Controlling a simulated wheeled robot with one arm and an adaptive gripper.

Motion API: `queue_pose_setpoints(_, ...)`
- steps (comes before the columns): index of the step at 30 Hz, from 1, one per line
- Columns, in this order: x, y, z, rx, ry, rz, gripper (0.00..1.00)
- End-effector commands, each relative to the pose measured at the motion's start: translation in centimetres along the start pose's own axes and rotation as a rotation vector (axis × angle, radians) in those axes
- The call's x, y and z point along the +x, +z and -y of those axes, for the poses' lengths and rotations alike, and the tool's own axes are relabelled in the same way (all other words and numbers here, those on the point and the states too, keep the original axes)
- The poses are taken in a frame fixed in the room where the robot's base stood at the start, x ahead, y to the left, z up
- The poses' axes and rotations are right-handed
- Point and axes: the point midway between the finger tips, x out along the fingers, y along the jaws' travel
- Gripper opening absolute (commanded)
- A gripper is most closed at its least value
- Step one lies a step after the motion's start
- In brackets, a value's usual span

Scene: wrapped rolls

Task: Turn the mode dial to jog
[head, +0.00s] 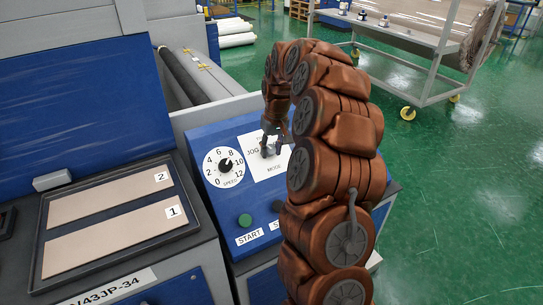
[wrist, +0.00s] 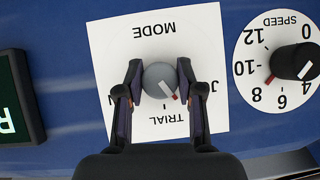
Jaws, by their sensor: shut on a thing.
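The mode dial (wrist: 158,78) is a round grey knob on a white square plate (wrist: 150,30) lettered MODE and TRIAL, seen upside down in the wrist view. Its pale pointer with a red tip aims down and right there, between TRIAL and a partly covered label starting with J. The head view shows JOG at the plate's left (head: 253,152). My gripper (wrist: 161,84) has one dark finger on each side of the knob and is shut on it. In the head view, my gripper (head: 271,150) partly hides the knob and the top label.
The speed dial (wrist: 292,62) sits beside the mode plate on the blue panel. A green START button (head: 245,220) and a second button lie below.

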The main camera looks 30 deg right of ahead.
Motion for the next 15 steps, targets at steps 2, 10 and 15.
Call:
queue_pose_setpoints(2, 0.35, 0.05, -0.01, -0.063, 0.045, 0.0, 0.02)
queue_pose_setpoints(10, 0.11, -0.07, 0.08, -0.273, 0.187, -0.004, 0.02)
queue_pose_setpoints(15, 0.15, 0.07, 0.12, -0.388, 0.263, 0.001, 0.02)
